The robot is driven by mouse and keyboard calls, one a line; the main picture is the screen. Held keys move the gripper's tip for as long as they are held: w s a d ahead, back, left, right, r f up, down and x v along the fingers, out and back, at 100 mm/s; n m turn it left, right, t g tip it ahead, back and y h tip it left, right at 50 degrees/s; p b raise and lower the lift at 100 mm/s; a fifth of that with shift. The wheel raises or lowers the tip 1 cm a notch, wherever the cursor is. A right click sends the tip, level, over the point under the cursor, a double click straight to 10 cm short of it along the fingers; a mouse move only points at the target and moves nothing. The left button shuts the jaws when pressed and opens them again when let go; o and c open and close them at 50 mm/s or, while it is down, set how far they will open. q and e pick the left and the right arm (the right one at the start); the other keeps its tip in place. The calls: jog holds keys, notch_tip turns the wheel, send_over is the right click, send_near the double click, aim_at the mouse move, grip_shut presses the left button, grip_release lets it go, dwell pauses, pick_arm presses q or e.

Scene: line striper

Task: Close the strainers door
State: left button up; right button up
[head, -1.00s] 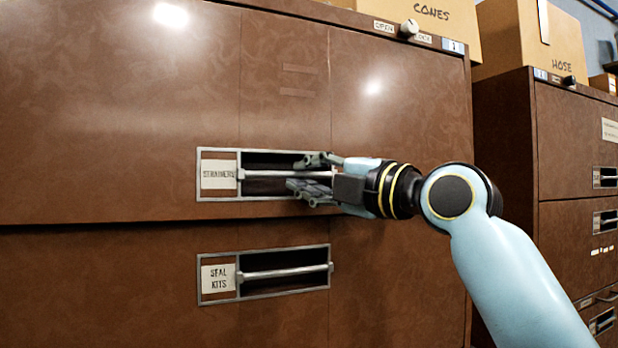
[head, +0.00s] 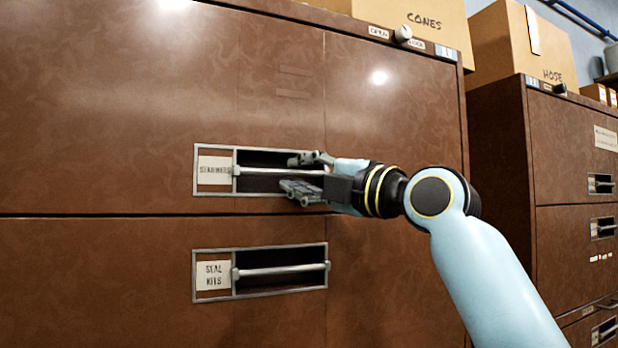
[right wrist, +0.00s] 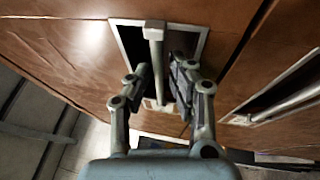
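The strainers door (head: 110,110) is the large brown upper front of the near cabinet. Its lower edge looks about flush with the front below, with only a thin dark seam between them. Its recessed handle bar (head: 262,171) sits beside a "STRAINERS" label (head: 214,170). My right gripper (head: 305,175) is at the right end of this handle. In the right wrist view its fingers (right wrist: 157,88) stand apart on both sides of the handle bar (right wrist: 156,65), not closed on it. My left gripper is in neither view.
Below is the "SEAL KITS" front (head: 110,280) with its own handle (head: 280,270). A knob (head: 403,33) between open and lock labels sits on the top rail. Boxes marked "CONES" (head: 400,12) and "HOSE" (head: 515,50) stand on top. A second cabinet (head: 565,150) stands at right.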

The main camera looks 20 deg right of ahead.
jog(key=v, duration=1.1)
jog(key=shift+s+d, duration=0.15)
jog(key=shift+s, duration=0.2)
